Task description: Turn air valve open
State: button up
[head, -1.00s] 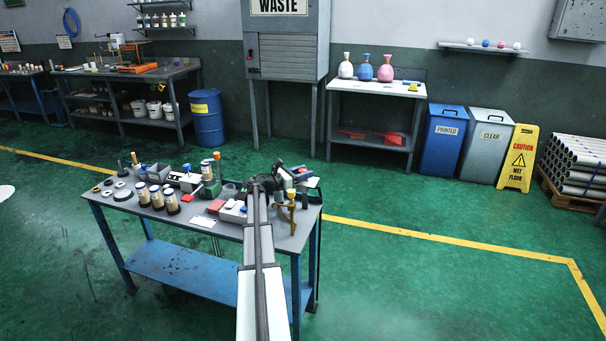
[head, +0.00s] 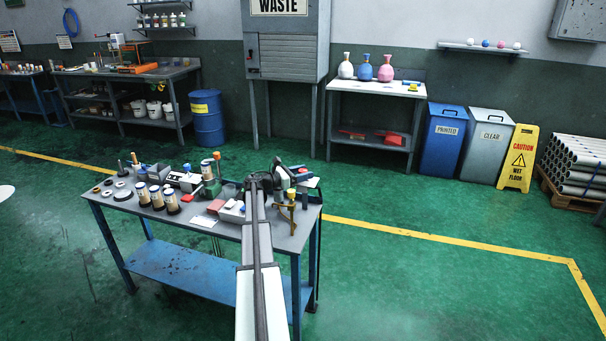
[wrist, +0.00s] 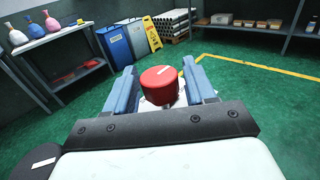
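A round red knob (wrist: 160,84), which I take for the air valve, shows in the wrist view with a pale mark on its top. A whitish surface lies beneath it. My gripper (wrist: 159,68) has its two blue fingers apart, one on each side of the knob. A gap shows at the left finger and a narrower one at the right, so it looks open, not clamped. In the head view my arm reaches over the right part of the workbench (head: 120,203), and the fingertips are hard to make out there.
A brass-coloured stand (head: 291,205) is close to the right of my arm. White-and-dark cylinders (head: 156,196) and small devices crowd the bench to the left. A blue bin (head: 443,140), a grey bin (head: 487,148) and a yellow caution sign (head: 518,160) stand behind. Green floor is clear right of the bench.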

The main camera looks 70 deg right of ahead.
jog(key=shift+o, duration=0.6)
jog(key=v, duration=1.4)
jog(key=shift+s, duration=0.1)
